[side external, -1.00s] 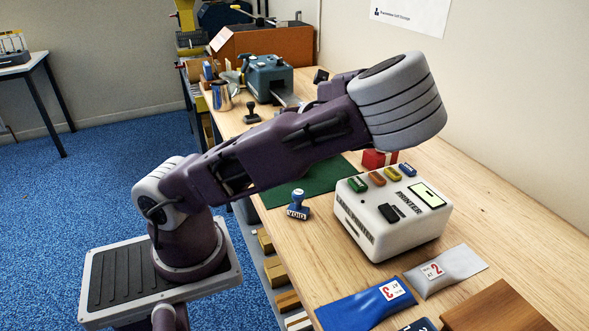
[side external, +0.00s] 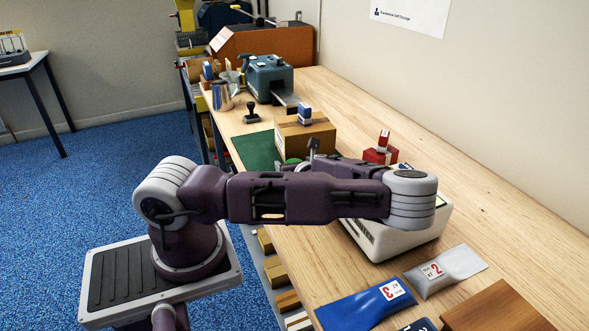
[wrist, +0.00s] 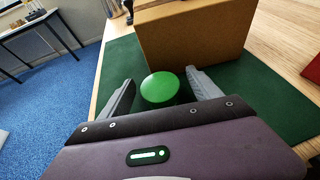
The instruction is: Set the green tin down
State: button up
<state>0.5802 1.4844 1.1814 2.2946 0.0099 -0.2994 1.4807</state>
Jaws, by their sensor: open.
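The green tin (wrist: 160,88) shows in the wrist view as a round green lid with a little of its side, over the green mat (wrist: 118,60). My gripper (wrist: 160,91) is open, with one finger on each side of the tin and a visible gap at both. Whether the tin's base rests on the mat is hidden. In the side view, a bit of green, likely the tin (side external: 292,161), shows just behind my arm. My fingers are mostly hidden there.
A cardboard box (wrist: 195,40) stands close beyond the tin; a blue-handled stamp (side external: 305,114) is on it. A red block (side external: 379,155) and a white printer (side external: 400,242) stand to the right. Two pouches, blue (side external: 355,308) and grey (side external: 452,275), lie in front.

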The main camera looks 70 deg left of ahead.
grip_shut()
jog(key=shift+r, duration=0.35)
jog(key=r, duration=0.9)
jog(key=shift+w+d, duration=0.15)
jog(key=shift+w, duration=0.05)
jog(key=w+d+r+m+t+h, duration=0.2)
jog(key=w+d+m+t+h, duration=0.1)
jog(key=w+d+m, duration=0.1)
jog(key=w+d+r+m+t+h, duration=0.3)
jog(key=w+d, duration=0.3)
jog(key=d, duration=0.3)
jog(key=w+d+r+m+t+h, duration=0.2)
jog(key=w+d+m+t+h, duration=0.1)
jog(key=w+d+m+t, duration=0.2)
jog(key=shift+d+r+m, duration=0.15)
jog(key=shift+d+m, duration=0.15)
jog(key=shift+d, duration=0.4)
jog(key=d+r+m+h, duration=0.3)
jog(key=d+h, duration=0.1)
jog(key=d, duration=0.2)
jog(key=shift+w+d+r+m+t, duration=0.2)
jog(key=shift+w+d+m+t, duration=0.1)
jog(key=shift+d, duration=0.1)
